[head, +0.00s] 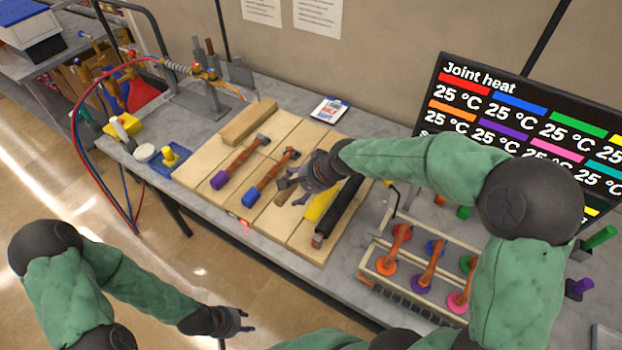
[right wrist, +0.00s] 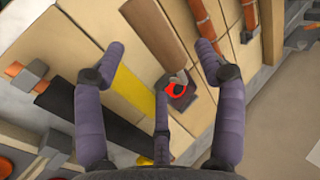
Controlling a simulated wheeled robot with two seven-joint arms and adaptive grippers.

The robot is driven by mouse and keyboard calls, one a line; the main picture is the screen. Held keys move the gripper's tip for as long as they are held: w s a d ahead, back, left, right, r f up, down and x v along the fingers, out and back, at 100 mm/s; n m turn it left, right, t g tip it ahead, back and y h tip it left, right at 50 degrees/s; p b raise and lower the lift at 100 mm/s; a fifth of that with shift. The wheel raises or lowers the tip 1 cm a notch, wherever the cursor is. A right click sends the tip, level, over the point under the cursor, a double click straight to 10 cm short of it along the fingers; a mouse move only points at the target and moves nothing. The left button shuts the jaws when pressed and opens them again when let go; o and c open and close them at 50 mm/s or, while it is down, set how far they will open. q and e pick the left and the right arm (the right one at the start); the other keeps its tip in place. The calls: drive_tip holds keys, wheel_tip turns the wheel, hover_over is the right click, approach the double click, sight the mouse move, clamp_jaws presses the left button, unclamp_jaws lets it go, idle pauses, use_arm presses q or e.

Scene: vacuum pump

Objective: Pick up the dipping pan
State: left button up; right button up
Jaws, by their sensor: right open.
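What looks like the dipping pan lies on the wooden board. It has a brown wooden handle (right wrist: 155,35) and a small grey end with a glowing red-orange ring (right wrist: 178,88). In the head view only part of its brown handle (head: 286,194) shows beside my right gripper (head: 290,192), which hides the rest. In the right wrist view my right gripper (right wrist: 160,50) is open, its fingers spread on both sides of the pan; nothing is held. My left gripper (head: 246,321) hangs low in front of the table, apart from everything; its opening is unclear.
A yellow bar (head: 320,204) and a black bar (head: 338,212) lie right of the pan. Tools with purple (head: 219,180) and blue (head: 250,196) ends lie left. A wooden rack (head: 380,279) with colored-ended tools stands at right, before a heat screen (head: 530,115).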

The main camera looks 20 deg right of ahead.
sight(295, 187)
drive_tip(key=b+x, duration=0.1)
drive_tip(key=x, duration=0.3)
drive_tip(key=shift+w+d+f, duration=0.1)
drive_tip(key=shift+w+f, duration=0.05)
drive_tip(key=shift+w, duration=0.15)
clamp_jaws()
